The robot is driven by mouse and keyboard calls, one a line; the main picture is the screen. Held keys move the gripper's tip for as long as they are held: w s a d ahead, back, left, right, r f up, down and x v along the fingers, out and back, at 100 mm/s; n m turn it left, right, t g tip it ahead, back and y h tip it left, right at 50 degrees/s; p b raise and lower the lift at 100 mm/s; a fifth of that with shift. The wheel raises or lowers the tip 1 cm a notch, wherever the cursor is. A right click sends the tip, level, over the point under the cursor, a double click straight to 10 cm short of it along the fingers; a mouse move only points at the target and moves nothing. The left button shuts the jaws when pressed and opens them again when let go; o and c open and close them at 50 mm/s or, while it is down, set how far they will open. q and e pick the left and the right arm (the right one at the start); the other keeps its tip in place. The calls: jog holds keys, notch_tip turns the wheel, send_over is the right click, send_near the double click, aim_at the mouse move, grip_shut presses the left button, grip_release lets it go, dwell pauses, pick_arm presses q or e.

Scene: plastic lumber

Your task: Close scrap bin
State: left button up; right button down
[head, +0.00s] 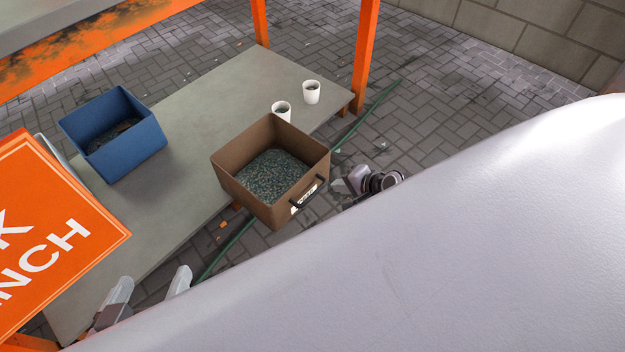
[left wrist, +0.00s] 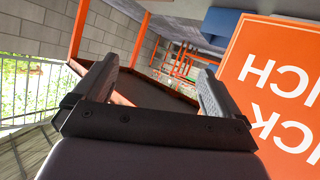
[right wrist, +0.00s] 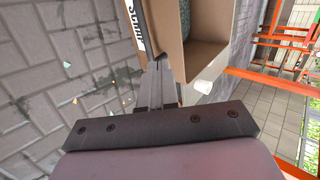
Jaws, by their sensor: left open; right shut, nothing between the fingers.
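The scrap bin (head: 321,170) is a brown open-topped box with dark grey-green bits inside, a white label and a black handle on its front. It stands out past the edge of the grey bench top (head: 215,120). My right gripper (head: 347,187) is shut and empty, close beside the bin's front right corner. In the right wrist view its closed fingertips (right wrist: 157,68) are at the bin's brown wall (right wrist: 200,55); I cannot tell whether they touch. My left gripper (head: 152,285) is open and empty at the lower left, well away from the bin.
A blue bin (head: 130,153) and two white cups, one farther back (head: 311,93) and one behind the scrap bin (head: 281,112), stand on the bench. An orange sign (head: 60,240) is near my left gripper. Orange posts (head: 365,55) rise at the back. Paved floor lies right of the bench.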

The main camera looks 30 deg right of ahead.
aim_at(306, 177)
jog(key=b+x, duration=0.1)
jog(key=x, duration=0.2)
jog(key=r+b+x, duration=0.1)
jog(key=b+x, duration=0.1)
jog(key=x, duration=0.1)
jog(key=w+b+x, duration=0.1)
jog(key=b+x, duration=0.1)
jog(key=x, duration=0.1)
jog(key=shift+a+r, duration=0.15)
jog(key=shift+a, duration=0.1)
jog(key=shift+w+a, duration=0.2)
jog(key=shift+w, duration=0.4)
pick_arm(q)
jog(key=shift+w+d+f+t+h, duration=0.25)
jog(key=shift+d+f+t+h, duration=0.2)
jog(key=shift+d+t+h, duration=0.2)
pick_arm(e)
jog(key=shift+r, duration=0.1)
pick_arm(q)
jog(key=shift+w+r, duration=0.1)
pick_arm(e)
jog(key=shift+w+a, duration=0.1)
jog(key=shift+a, duration=0.05)
